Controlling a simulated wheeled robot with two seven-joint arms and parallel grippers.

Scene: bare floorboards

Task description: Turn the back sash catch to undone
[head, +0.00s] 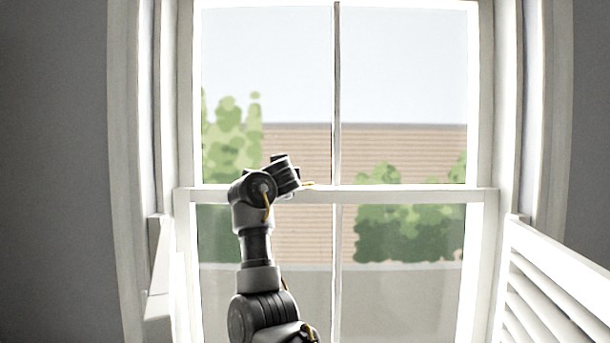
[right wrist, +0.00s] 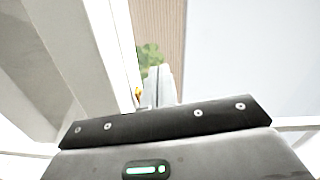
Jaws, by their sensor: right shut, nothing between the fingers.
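The sash window's meeting rail (head: 410,195) crosses the head view at mid-height. A small brass-yellow piece, apparently the sash catch (head: 309,184), shows on the rail just right of my dark wrist. Which way its lever is turned is too small to tell. In the right wrist view a bit of yellow, likely the same catch (right wrist: 138,93), shows at the left edge of my right gripper (right wrist: 158,85). The fingers are shut and empty, close beside it; whether they touch it I cannot tell. In the head view my wrist hides the fingers. My left gripper is not in view.
A vertical glazing bar (head: 337,90) divides the panes. White louvred shutters (head: 560,275) stand open at the right, and another shutter edge (head: 160,270) is at the left. The white window frame (right wrist: 85,50) rises close on the left in the right wrist view.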

